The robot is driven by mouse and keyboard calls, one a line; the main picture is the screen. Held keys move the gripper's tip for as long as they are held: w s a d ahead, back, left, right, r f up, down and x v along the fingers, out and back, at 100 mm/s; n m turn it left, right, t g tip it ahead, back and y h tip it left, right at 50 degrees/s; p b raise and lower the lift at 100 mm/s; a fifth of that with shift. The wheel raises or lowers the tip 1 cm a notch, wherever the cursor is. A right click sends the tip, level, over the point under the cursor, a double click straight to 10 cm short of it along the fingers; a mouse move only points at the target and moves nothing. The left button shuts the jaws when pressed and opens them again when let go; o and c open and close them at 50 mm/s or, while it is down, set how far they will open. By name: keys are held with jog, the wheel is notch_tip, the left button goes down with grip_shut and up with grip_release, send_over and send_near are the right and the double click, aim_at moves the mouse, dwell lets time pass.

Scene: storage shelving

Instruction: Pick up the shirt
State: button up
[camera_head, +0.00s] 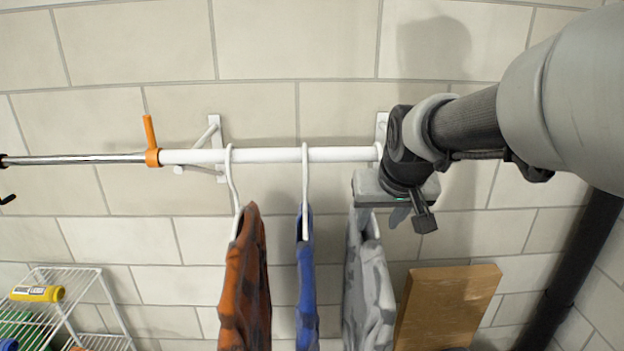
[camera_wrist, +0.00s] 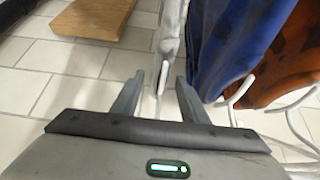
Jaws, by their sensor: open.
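Three shirts hang on white hangers from a white rod (camera_head: 265,155). The orange-brown shirt (camera_head: 247,285) is at the left, the blue shirt (camera_head: 306,285) in the middle, and the grey patterned shirt (camera_head: 368,290) at the right. My gripper (camera_head: 392,212) is at the top of the grey shirt, just below the rod, and partly hides its hanger. In the wrist view my gripper (camera_wrist: 158,85) is open. The grey shirt's edge (camera_wrist: 172,30) and hanger (camera_wrist: 161,76) line up with the gap between the fingers. The blue shirt (camera_wrist: 235,40) is close to the right finger.
A brown wooden board (camera_head: 446,305) leans or stands right of the grey shirt. A white wire rack (camera_head: 100,290) with a yellow bottle (camera_head: 38,294) is at lower left. An orange clamp (camera_head: 152,156) sits on the rod's left end. A tiled wall is close behind.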

aim_at(374, 229)
jog(key=x, duration=0.5)
jog(key=shift+f, duration=0.15)
grip_shut()
